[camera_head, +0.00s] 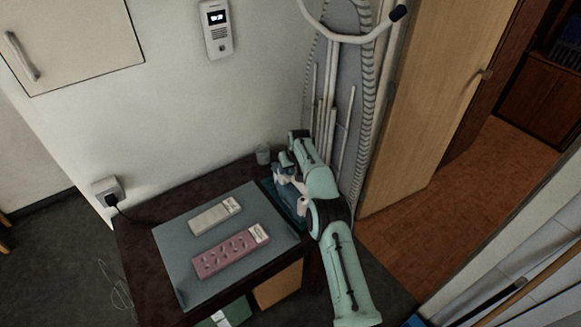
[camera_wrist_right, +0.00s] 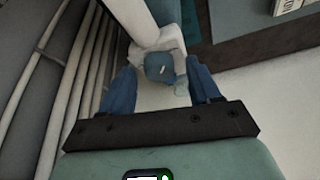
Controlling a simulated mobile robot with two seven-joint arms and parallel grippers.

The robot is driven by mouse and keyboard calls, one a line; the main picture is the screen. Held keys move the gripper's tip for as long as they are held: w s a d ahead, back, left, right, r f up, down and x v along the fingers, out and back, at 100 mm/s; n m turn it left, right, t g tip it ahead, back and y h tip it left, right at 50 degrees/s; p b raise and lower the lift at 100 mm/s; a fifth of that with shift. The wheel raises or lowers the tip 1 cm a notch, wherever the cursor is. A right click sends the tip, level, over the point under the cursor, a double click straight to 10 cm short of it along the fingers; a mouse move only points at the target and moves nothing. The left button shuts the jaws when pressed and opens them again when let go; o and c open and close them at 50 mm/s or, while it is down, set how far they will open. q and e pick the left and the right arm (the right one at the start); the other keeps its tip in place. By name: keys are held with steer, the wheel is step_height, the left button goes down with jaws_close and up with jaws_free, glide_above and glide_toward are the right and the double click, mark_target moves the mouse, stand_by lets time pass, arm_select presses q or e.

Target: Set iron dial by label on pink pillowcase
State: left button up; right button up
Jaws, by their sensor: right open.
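A pink pillowcase (camera_head: 222,257), folded and patterned, lies on the grey-blue mat (camera_head: 180,278) with a white label (camera_head: 259,233) at its right end. The label's marks are too small to read. The iron (camera_head: 302,206) is at the table's back right, mostly hidden by my right arm. In the right wrist view, the white iron (camera_wrist_right: 141,22) shows a round blue dial (camera_wrist_right: 159,66) with a small white mark. My right gripper (camera_wrist_right: 163,82) is open, its blue fingers on either side of the dial with visible gaps. My left gripper is not in view.
A light grey folded cloth (camera_head: 210,218) with a white label lies behind the pink one. A small cup (camera_head: 263,154) stands at the table's back edge. An ironing board (camera_head: 340,90) leans behind my right arm. A plug (camera_head: 110,190) is in the wall at left.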

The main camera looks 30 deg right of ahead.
steer(key=c, duration=1.1)
steer(key=shift+o, duration=0.3)
steer(key=shift+a+m+g+h, duration=0.15)
steer(key=shift+m+h, duration=0.3)
steer(key=shift+m, duration=0.8)
steer(key=shift+m+g+h, duration=0.25)
steer(key=shift+m+h, duration=0.2)
steer(key=shift+m, duration=0.8)
steer(key=shift+r, duration=0.1)
steer(key=o, duration=1)
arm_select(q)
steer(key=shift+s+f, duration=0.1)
arm_select(e)
steer(key=shift+o, duration=0.2)
steer(key=shift+s+a+r, duration=0.1)
steer(key=shift+r, duration=0.2)
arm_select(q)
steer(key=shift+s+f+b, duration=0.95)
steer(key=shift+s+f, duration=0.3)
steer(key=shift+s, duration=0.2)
arm_select(e)
steer(key=v, duration=1.2)
steer(key=shift+r, duration=0.35)
